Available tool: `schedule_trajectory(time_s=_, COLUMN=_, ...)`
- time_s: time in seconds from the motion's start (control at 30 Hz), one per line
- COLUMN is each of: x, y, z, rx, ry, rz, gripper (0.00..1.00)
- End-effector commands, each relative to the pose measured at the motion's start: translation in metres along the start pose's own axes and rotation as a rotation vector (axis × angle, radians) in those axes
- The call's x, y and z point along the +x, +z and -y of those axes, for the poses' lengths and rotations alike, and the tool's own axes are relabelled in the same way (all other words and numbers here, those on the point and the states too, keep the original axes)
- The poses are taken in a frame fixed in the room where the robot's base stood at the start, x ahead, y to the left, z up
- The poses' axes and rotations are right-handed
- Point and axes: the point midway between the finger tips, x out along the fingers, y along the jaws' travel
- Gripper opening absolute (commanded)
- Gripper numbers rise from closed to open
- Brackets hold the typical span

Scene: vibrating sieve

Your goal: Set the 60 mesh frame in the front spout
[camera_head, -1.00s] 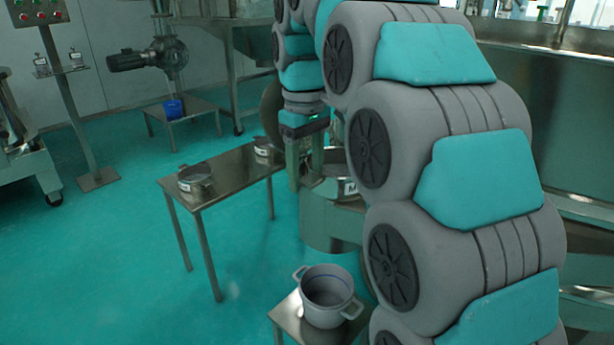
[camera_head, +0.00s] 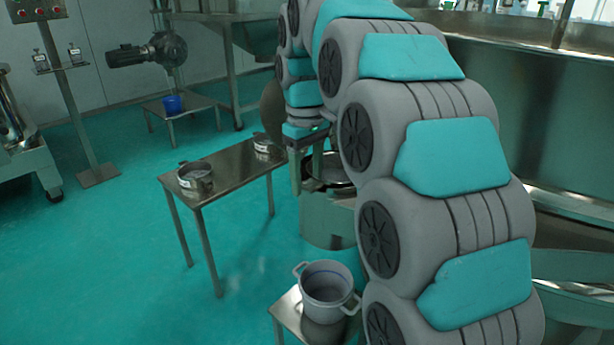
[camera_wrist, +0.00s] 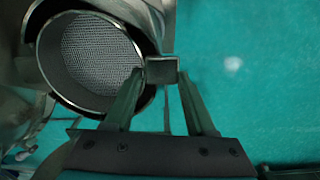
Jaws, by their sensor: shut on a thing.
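The mesh frame is a round metal ring with grey wire mesh (camera_wrist: 88,52) across it, seen in the wrist view. My gripper (camera_wrist: 161,73) has its fingers either side of the small block-like handle (camera_wrist: 162,70) on the ring's right. In the head view my gripper (camera_head: 304,178) points down at the front spout (camera_head: 328,222), a pale cylinder beside the big machine. The frame's dark rim shows at the spout's mouth, partly behind my arm. A curved metal edge surrounds part of the ring in the wrist view. I cannot tell whether the frame is fully seated. Its label is hidden.
A steel table (camera_head: 226,172) at left carries two other labelled frames, one near (camera_head: 195,177) and one far (camera_head: 264,144). A white pot (camera_head: 326,290) stands on a low stand below the spout. The big machine (camera_head: 540,125) fills the right.

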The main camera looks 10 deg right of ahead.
Motion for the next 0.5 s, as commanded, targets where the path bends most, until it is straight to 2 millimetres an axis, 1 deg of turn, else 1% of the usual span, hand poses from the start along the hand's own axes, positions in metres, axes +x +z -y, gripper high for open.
schedule_trajectory(time_s=0.2, x=0.0039, y=-0.0001, z=0.0, rx=0.0, ry=0.0, rz=-0.001, gripper=0.0)
schedule_trajectory(time_s=0.23, x=0.0033, y=-0.0002, z=0.0, rx=0.0, ry=0.0, rz=-0.001, gripper=0.59)
schedule_trajectory(time_s=0.47, x=0.0032, y=-0.0002, z=0.0, rx=0.0, ry=0.0, rz=-0.001, gripper=0.85)
schedule_trajectory(time_s=0.5, x=0.0031, y=-0.0002, z=0.0001, rx=0.0, ry=0.0, rz=-0.001, gripper=0.86)
